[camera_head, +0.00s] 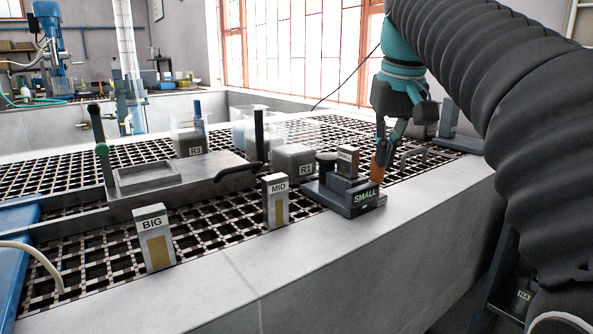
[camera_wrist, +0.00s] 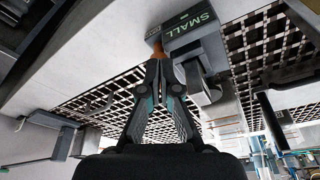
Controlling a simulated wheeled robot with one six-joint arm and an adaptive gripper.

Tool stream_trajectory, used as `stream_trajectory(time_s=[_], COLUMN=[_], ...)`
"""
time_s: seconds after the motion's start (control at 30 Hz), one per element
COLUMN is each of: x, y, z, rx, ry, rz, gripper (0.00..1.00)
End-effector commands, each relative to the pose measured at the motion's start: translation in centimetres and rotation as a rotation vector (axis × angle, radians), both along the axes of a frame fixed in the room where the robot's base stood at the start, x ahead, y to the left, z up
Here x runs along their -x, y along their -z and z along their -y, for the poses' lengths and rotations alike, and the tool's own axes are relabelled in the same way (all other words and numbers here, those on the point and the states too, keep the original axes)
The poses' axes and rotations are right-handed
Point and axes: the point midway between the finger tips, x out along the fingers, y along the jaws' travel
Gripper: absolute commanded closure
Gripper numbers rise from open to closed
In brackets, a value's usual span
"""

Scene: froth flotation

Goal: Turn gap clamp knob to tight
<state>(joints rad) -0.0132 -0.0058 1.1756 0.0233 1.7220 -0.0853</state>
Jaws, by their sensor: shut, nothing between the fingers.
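A dark grey clamp device (camera_head: 346,196) with a label SMALL on its front stands at the edge of the grating. It has a round black knob (camera_head: 327,158) on a short post at its left. I cannot tell for sure whether this is the gap clamp knob. The device also shows in the wrist view (camera_wrist: 191,32). My gripper (camera_head: 379,158) is shut and points down at the device's right side. An orange piece lies at its tips, in the wrist view too (camera_wrist: 163,62); I cannot tell whether it belongs to the fingers or the device.
Upright blocks marked MID (camera_head: 275,202) and BIG (camera_head: 153,238) stand to the left. The pale front ledge (camera_head: 240,275) is clear.

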Motion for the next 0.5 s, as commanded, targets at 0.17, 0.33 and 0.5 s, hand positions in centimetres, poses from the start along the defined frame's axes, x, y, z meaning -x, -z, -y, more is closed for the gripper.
stream_trajectory(time_s=[0.17, 0.33, 0.5], x=[0.05, -0.01, -0.09], y=[-0.15, -0.07, 0.02], z=[-0.29, -0.58, -0.84], rx=[0.0, 0.0, 0.0], ry=[-0.001, -0.001, 0.0], rz=[-0.001, -0.001, 0.0], gripper=[1.0, 1.0, 1.0])
